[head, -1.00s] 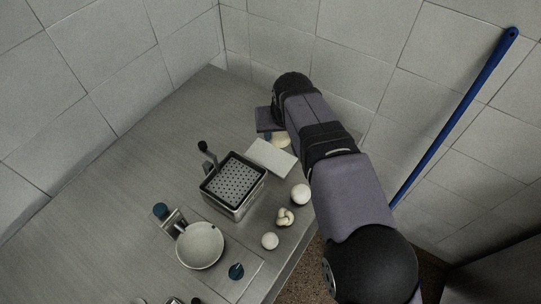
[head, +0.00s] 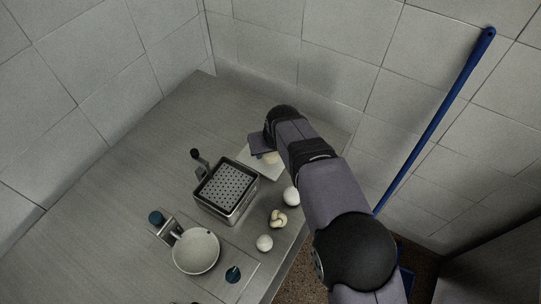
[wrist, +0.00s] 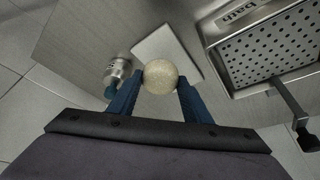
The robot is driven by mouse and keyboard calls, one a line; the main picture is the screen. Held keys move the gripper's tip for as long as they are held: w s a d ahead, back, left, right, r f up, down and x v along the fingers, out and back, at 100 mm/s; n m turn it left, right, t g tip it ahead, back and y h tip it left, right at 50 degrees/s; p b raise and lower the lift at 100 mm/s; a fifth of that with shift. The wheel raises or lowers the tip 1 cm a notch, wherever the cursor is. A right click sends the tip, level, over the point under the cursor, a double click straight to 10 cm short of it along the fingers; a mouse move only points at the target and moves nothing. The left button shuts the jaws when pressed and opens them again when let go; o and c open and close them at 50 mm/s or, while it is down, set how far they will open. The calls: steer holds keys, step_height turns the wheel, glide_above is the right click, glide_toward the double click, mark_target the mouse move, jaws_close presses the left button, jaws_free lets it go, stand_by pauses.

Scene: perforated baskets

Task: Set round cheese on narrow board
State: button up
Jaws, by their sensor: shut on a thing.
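The round cheese (wrist: 160,77) is pale and speckled. In the wrist view my gripper (wrist: 161,84) is shut on it, one blue finger on each side. The cheese also shows in the head view (head: 270,157), partly hidden by my wrist. The narrow board is a flat white slab (head: 247,158) beside the perforated basket. In the wrist view the board (wrist: 163,43) lies just beyond the cheese, which overlaps its near part. I cannot tell whether the cheese touches the board.
The perforated basket (head: 228,187) sits in a metal bath left of the board. A white ball (head: 291,197), a knotted pale item (head: 278,218), another ball (head: 264,242) and a bowl (head: 195,251) stand nearer. A metal cylinder (wrist: 117,70) stands close to the board.

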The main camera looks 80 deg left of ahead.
mark_target(272, 156)
steer(key=shift+f+p, duration=0.75)
steer(key=shift+f, duration=1.1)
steer(key=shift+f, duration=0.15)
steer(key=o, duration=1.2)
steer(key=shift+c, duration=0.2)
steer(key=shift+r, duration=0.2)
steer(key=b+v, duration=0.3)
steer(key=v, duration=0.8)
steer(key=shift+d+r+b, duration=0.15)
steer(key=shift+r+b, duration=0.15)
steer(key=shift+r, duration=0.1)
